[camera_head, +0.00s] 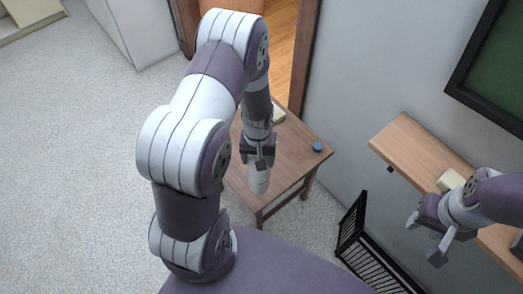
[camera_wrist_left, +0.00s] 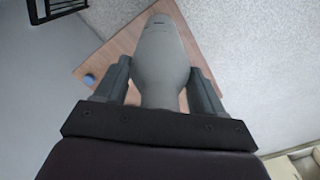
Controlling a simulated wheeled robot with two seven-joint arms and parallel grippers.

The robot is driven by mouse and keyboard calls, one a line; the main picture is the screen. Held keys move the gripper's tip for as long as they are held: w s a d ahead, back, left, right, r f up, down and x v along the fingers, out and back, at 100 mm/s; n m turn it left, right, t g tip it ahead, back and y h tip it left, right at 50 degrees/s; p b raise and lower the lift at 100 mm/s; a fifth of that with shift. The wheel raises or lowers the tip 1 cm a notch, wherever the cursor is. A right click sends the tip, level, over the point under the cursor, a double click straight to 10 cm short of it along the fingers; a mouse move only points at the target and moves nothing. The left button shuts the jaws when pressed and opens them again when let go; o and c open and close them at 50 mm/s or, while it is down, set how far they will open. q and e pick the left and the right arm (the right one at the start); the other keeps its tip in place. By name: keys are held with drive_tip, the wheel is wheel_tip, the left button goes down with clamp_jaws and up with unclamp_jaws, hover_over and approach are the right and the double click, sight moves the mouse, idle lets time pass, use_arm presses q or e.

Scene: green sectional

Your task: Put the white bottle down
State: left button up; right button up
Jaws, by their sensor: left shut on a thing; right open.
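The white bottle (camera_head: 259,178) is in my left gripper (camera_head: 259,157), in front of or over the small wooden table (camera_head: 240,180) in the head view. In the left wrist view the bottle (camera_wrist_left: 160,60) lies between the two fingers of the left gripper (camera_wrist_left: 158,85), which is shut on it. The tabletop (camera_wrist_left: 118,48) shows behind the bottle there. I cannot tell whether the bottle touches the table. My right gripper (camera_head: 430,240) is open and empty, at the right near the wall shelf.
A blue round thing (camera_head: 318,147) sits at the table's right edge, and a pale object (camera_head: 278,114) lies at its back. A black rack (camera_head: 365,245) stands on the floor at the right. A wooden wall shelf (camera_head: 412,146) holds a cream object (camera_head: 450,181). Open carpet lies left.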

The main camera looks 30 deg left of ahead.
use_arm(q)
drive_tip(key=w+a+f, duration=0.2)
drive_tip(key=w+f, duration=0.4)
drive_tip(key=f, duration=0.2)
drive_tip(key=shift+w+a+f, duration=0.15)
drive_tip(key=shift+w+a, duration=0.15)
drive_tip(key=shift+w, duration=0.05)
drive_tip(key=shift+f, duration=0.15)
drive_tip(key=o, duration=1.7)
